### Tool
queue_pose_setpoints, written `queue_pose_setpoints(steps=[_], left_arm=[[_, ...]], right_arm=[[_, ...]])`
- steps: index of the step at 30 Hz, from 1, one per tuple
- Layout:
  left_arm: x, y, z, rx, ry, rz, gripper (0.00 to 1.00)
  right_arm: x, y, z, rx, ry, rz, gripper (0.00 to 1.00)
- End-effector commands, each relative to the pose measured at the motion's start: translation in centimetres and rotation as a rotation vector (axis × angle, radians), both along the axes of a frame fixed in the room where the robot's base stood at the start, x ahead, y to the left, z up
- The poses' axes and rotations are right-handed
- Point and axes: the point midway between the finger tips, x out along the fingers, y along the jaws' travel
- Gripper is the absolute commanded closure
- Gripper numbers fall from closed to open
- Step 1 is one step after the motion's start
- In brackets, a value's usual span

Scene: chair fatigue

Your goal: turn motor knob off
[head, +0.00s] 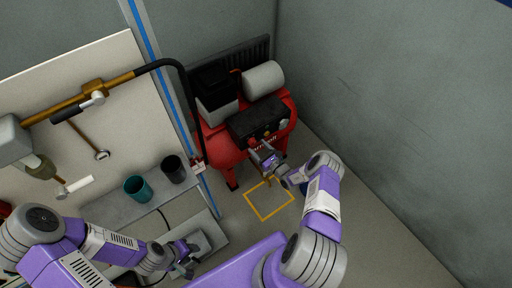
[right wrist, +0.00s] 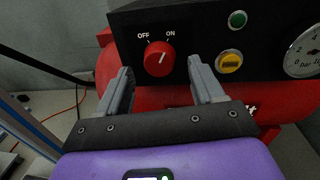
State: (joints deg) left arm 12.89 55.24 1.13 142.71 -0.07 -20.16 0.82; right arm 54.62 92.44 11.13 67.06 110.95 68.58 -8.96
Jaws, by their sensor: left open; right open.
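The red motor knob (right wrist: 159,58) is on the black control panel (right wrist: 204,20) of the red air compressor (head: 220,142). Its white pointer line leans up and right, toward the ON label, with OFF at the upper left. My right gripper (right wrist: 160,82) is open, its two fingers on either side below the knob, apart from it. In the head view my right gripper (head: 268,158) is in front of the panel and partly hides it. My left gripper (head: 186,258) is open and empty, low over the grey shelf at the bottom.
A green button (right wrist: 237,19), a yellow button (right wrist: 229,61) and a white gauge (right wrist: 303,52) are right of the knob. Teal (head: 137,188) and dark cups (head: 173,169) stand on a shelf. A yellow floor square (head: 270,215) is clear.

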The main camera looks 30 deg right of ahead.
Motion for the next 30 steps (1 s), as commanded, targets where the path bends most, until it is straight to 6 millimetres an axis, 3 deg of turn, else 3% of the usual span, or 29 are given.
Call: queue_pose_setpoints(steps=[6, 15, 26, 30], left_arm=[[0.0, 0.0, -0.8, 0.000, 0.000, 0.000, 0.57], [0.0, 0.0, -0.7, 0.000, 0.000, 0.000, 0.57], [0.0, 0.0, -0.7, 0.000, 0.000, 0.000, 0.57], [0.0, 0.0, -0.7, 0.000, 0.000, 0.000, 0.57]], right_arm=[[2.0, 0.3, -0.1, -0.001, 0.000, 0.001, 0.33], [2.2, 0.4, 0.0, 0.000, 0.001, 0.002, 0.34], [2.2, 0.4, 0.0, 0.000, 0.001, 0.002, 0.89], [2.2, 0.4, 0.0, -0.005, 0.001, 0.002, 0.89]])
